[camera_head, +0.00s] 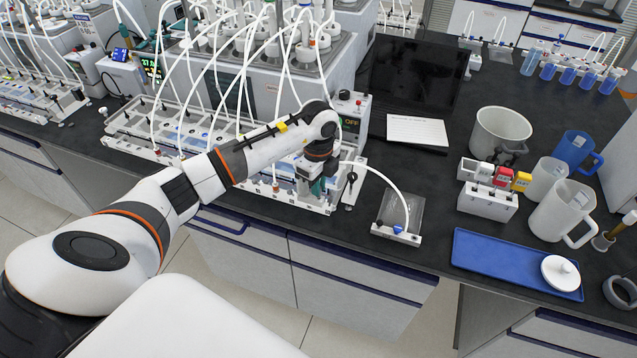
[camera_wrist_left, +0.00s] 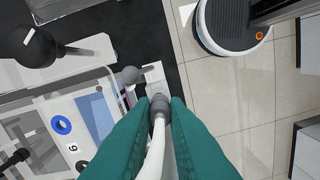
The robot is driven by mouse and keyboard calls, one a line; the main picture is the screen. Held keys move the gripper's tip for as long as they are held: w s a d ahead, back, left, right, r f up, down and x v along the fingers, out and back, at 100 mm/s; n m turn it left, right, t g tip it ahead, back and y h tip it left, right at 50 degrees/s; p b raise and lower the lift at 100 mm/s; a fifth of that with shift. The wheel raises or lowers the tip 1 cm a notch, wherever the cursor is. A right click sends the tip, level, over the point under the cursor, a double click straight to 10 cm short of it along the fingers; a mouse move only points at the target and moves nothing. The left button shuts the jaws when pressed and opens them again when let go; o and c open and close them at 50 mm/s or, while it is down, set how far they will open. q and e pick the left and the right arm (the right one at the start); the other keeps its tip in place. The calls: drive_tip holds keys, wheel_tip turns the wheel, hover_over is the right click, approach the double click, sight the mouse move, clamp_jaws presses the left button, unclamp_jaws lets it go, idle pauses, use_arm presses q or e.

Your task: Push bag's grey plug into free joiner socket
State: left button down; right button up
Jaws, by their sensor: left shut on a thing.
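My left gripper (camera_head: 316,186) is over the front right end of the white bottle rack. In the left wrist view its green fingers (camera_wrist_left: 159,112) are shut on the grey plug (camera_wrist_left: 159,103) at the end of a white tube (camera_wrist_left: 155,150). The tube (camera_head: 385,176) arcs right to the clear flat bag (camera_head: 400,208) in its white stand (camera_head: 396,235). A small white-grey piece (camera_wrist_left: 154,74), perhaps the joiner, is just beyond the plug tip. I cannot tell whether they touch, and no socket opening is visible. The head view hides the plug. My right gripper is not in view.
The white rack (camera_head: 225,165) runs left along the bench front, with tubes arching above it. A round black knob (camera_wrist_left: 32,46) is near the fingers in the wrist view. A blue tray (camera_head: 490,262), jugs and a small box stand right. Bench around the bag is clear.

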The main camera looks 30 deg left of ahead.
use_arm(q)
drive_tip(key=c, duration=1.3)
unclamp_jaws()
drive_tip(key=shift+r, duration=0.1)
drive_tip(key=shift+c, duration=0.2)
wheel_tip(320, 180, up, 12)
drive_tip(key=b, duration=0.2)
drive_tip(key=shift+b, duration=0.4)
drive_tip(key=shift+c, duration=0.2)
